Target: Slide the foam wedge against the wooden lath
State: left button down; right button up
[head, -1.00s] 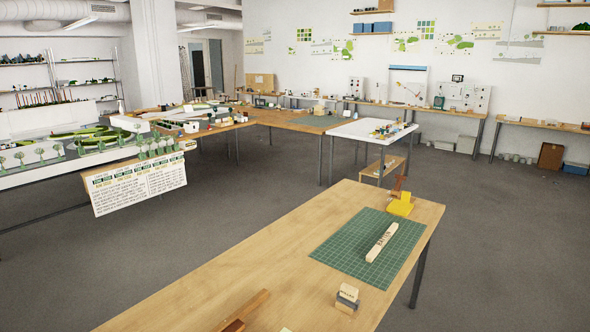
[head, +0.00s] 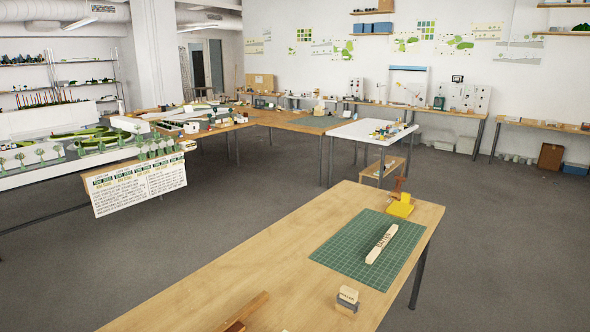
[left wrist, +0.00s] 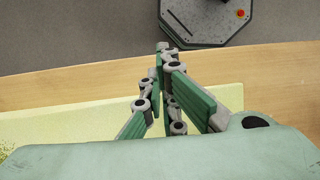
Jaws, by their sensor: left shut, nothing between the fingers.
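A wooden lath (head: 246,309) lies on the near part of the table in the head view, cut off by the bottom edge of the picture. In the left wrist view a broad pale yellow slab, apparently the foam wedge (left wrist: 60,124), lies on the wooden table and runs behind my left gripper (left wrist: 165,50). The gripper is shut and empty, its fingertips over the bare wood beyond the slab's edge. Whether it touches the slab I cannot tell. Much of the slab is hidden by my gripper. My right gripper is not in view.
A green cutting mat (head: 340,243) with a lettered pale wooden bar (head: 381,244) lies at the table's far right. A small stack of blocks (head: 347,298) stands in front of it, and a yellow object (head: 400,207) behind. The table's middle (head: 265,255) is clear.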

pick_arm(q)
jog(key=shift+r, duration=0.1)
jog(key=shift+w+a, duration=0.15)
dwell(0.4)
jog(key=shift+w+a+p, duration=0.3)
jog(key=shift+w+a, duration=0.4)
jog(key=shift+a, duration=0.25)
jog(key=shift+w+a, duration=0.8)
jog(key=shift+a, duration=0.2)
jog(key=shift+w+a, duration=0.75)
jog(key=shift+a, duration=0.2)
jog(key=shift+w+a+b, duration=0.3)
jog(key=shift+w+a, duration=0.5)
jog(key=shift+a, duration=0.25)
jog(key=shift+w+a+b, duration=0.25)
jog(key=shift+w+a, duration=0.55)
jog(key=shift+a, duration=0.2)
jog(key=shift+w+a+b, duration=0.5)
jog(key=shift+w+a, duration=0.3)
jog(key=shift+a, duration=0.2)
jog(key=shift+w+a+b, duration=0.45)
jog(key=shift+w+a, duration=0.3)
jog(key=shift+a, duration=0.25)
